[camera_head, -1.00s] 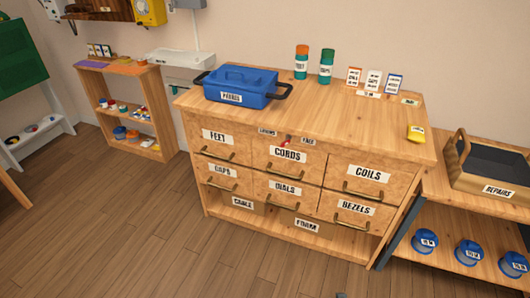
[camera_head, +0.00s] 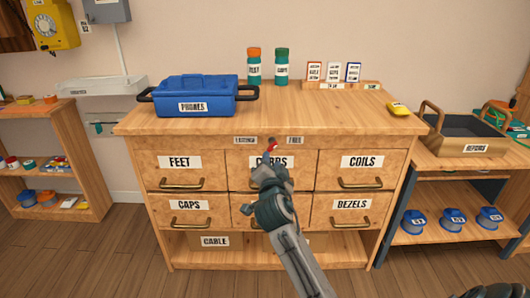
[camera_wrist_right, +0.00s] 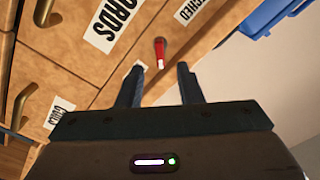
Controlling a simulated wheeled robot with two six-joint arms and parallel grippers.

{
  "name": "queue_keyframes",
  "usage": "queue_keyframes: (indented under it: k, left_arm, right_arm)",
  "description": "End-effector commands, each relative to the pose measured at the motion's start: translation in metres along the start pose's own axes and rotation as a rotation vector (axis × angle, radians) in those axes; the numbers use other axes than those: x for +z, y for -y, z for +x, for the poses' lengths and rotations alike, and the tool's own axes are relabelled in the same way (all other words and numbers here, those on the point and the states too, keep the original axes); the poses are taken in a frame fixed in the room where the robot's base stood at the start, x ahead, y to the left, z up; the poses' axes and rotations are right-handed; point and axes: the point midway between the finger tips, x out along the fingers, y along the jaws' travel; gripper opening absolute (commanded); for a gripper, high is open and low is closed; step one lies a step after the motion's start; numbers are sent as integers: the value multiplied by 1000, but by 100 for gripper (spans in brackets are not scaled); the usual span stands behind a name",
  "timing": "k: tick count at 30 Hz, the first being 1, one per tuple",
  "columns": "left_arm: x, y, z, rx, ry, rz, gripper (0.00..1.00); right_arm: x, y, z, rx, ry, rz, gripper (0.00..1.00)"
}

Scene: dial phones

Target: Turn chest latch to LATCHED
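The wooden chest (camera_head: 218,205) stands ahead, with labelled drawers. Its small red latch (camera_head: 272,146) sits on the front strip above the CORDS drawer, between the LATCHED label (camera_head: 245,140) and the FREE label (camera_head: 295,140). My right gripper (camera_head: 267,163) is in front of the CORDS drawer, just below the latch. In the right wrist view my right gripper (camera_wrist_right: 158,76) is open and empty. The red latch lever (camera_wrist_right: 160,53) shows just beyond the gap between the fingertips, apparently not gripped. My arm hides part of the lower drawers. My left gripper is not in view.
A blue PHONES box (camera_head: 208,96) stands on the chest top at left. Two bottles (camera_head: 254,68), cards (camera_head: 333,72) and a yellow item (camera_head: 398,108) are also on top. A REPAIRS tray (camera_head: 470,127) stands right. Drawer handles (camera_head: 362,183) stick out from the front.

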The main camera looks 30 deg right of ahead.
Motion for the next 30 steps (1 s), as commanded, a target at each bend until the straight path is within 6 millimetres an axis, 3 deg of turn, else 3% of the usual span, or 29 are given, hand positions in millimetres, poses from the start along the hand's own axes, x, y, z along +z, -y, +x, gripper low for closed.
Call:
queue_keyframes:
  k: [6,12,25,26,30]
  left_arm:
    - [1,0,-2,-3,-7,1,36]
    - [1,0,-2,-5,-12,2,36]
    - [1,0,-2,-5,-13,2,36]
    - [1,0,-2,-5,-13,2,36]
    - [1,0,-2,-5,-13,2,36]
  right_arm:
    - [0,0,44,-1,-1,-3,33]
    - [0,0,74,0,0,-2,33]
    - [1,0,86,0,2,-2,33]
    - [1,0,86,0,2,-2,31]
    - [1,0,86,0,2,-2,3]
